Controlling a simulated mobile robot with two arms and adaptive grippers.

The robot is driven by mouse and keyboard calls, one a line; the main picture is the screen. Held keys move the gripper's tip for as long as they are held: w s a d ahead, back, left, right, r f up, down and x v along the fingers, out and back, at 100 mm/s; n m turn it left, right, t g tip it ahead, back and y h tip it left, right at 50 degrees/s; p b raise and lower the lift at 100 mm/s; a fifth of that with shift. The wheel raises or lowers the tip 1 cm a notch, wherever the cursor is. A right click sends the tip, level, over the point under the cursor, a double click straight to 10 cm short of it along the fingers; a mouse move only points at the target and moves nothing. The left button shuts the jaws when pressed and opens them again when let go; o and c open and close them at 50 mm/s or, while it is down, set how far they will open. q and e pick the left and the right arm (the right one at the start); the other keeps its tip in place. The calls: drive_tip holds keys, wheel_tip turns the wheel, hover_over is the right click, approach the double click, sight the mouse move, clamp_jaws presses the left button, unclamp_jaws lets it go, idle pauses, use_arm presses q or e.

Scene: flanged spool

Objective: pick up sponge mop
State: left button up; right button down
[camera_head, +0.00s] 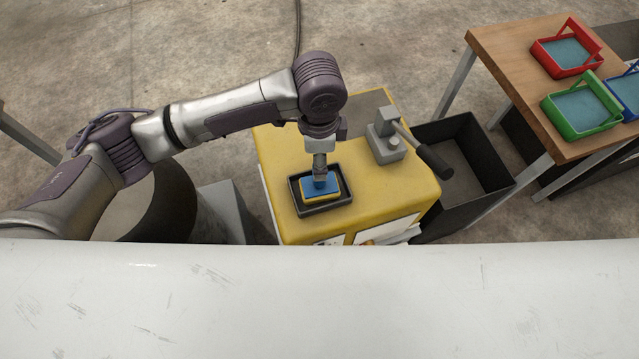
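The sponge mop (311,191), with a blue top and a yellow lower edge, lies in a small dark tray (312,210) on the yellow cabinet. My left arm comes in from the left and reaches down over it. My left gripper (320,174) points straight down at the middle of the blue top, very close to it or touching it. The fingers are small and partly hidden by the wrist, so I cannot tell whether they are closed on the mop. My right gripper is not in view.
On the yellow cabinet (285,150), a grey lever device (386,145) with a dark handle stands right of the tray. A black open bin (463,165) is beside the cabinet. A wooden table (510,65) holds red (566,50), green (580,110) and blue trays. A white surface (320,300) fills the foreground.

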use_arm(q)
wheel_tip(320, 180, down, 4)
drive_tip(key=shift+s+d+f, duration=0.1)
drive_tip(key=shift+d+f, duration=0.05)
clamp_jaws()
idle(0.3)
